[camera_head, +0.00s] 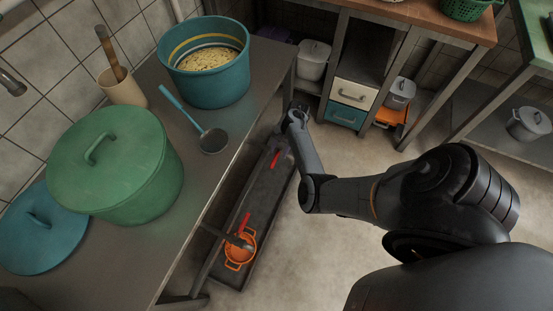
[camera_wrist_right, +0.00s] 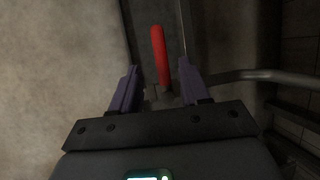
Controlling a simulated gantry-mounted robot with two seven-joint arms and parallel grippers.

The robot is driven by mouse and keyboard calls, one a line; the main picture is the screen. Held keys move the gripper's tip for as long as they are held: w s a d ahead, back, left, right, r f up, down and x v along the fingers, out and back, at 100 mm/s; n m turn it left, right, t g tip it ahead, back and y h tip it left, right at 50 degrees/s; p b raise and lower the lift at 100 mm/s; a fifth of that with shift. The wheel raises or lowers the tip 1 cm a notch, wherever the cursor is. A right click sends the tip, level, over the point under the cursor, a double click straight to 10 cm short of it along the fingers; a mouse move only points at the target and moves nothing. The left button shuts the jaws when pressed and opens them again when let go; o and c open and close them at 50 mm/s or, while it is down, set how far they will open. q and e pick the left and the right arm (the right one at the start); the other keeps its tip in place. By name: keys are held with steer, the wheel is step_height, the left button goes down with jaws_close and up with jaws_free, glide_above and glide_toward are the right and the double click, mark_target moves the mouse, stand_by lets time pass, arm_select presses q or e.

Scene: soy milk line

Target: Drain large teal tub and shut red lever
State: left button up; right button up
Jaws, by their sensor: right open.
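The large teal tub (camera_head: 207,90) stands upright on the steel counter and holds a pale yellow, grainy mass. A red lever (camera_head: 274,157) shows below the counter edge, over a long dark trough (camera_head: 262,205); a second red lever (camera_head: 244,221) is nearer, above an orange colander (camera_head: 238,262). My right gripper (camera_head: 292,113) is beside the counter edge, past the far lever. In the right wrist view, its open fingers (camera_wrist_right: 157,85) flank a red lever handle (camera_wrist_right: 160,55) with gaps on both sides. I cannot tell which lever this is. My left gripper is not in view.
A green lidded pot (camera_head: 115,165), a teal lid (camera_head: 40,228), a ladle (camera_head: 212,140) and a beige cup (camera_head: 122,88) occupy the counter. A drawer cabinet (camera_head: 350,95) stands behind the gripper. The floor (camera_head: 320,250) is clear right of the trough.

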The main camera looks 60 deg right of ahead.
mark_target(275, 159)
steer(key=b+x, duration=0.1)
steer(key=x, duration=0.2)
steer(key=shift+w+f+b, duration=0.1)
steer(key=shift+f+b, duration=0.2)
steer(key=shift+b, duration=0.05)
steer(key=shift+a+f, duration=0.3)
steer(key=shift+f, duration=0.1)
steer(key=shift+w+d, duration=0.1)
jaws_close()
